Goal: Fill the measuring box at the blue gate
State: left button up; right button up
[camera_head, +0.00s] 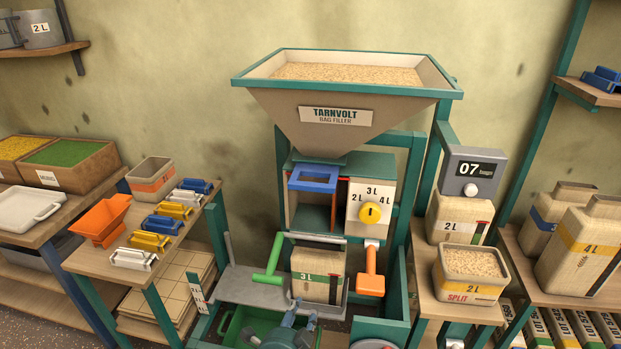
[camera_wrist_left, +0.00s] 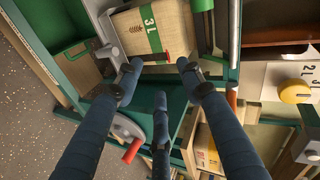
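The blue gate (camera_head: 313,178) is a blue frame under the hopper (camera_head: 320,108), which is full of grain. Below the gate is a dark green-framed opening (camera_head: 315,217); I cannot tell whether grain lies inside. A yellow knob (camera_head: 369,212) sits on a panel marked 2 L, 3 L and 4 L. A bag marked 3 L (camera_head: 318,273) stands below, between a green handle (camera_head: 270,266) and an orange handle (camera_head: 370,272). My left gripper (camera_head: 292,332) is low in front of the bag. In the left wrist view its fingers (camera_wrist_left: 158,70) are apart and empty, near the bag (camera_wrist_left: 160,30).
A green bin (camera_head: 240,322) is at the bottom. Left, a bench holds an orange scoop (camera_head: 102,220) and several coloured clamps (camera_head: 150,240). Right, filled bags (camera_head: 470,272) stand on shelves beside a counter showing 07 (camera_head: 475,170). The wrist view shows a red crank handle (camera_wrist_left: 132,150).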

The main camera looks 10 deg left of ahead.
pick_arm(q)
notch_tip(320, 180, up, 30)
jog(key=w+m+t+p, duration=0.2)
jog(key=m+t+p, duration=0.1)
jog(key=t, duration=0.2)
jog(key=w+d+p, duration=0.1)
jog(key=w+p, duration=0.1)
jog(key=w, duration=0.8)
jog(key=shift+y, duration=0.3)
pick_arm(e)
notch_tip(320, 180, up, 6)
pick_arm(q)
jog(key=shift+w+f, duration=0.1)
grip_shut()
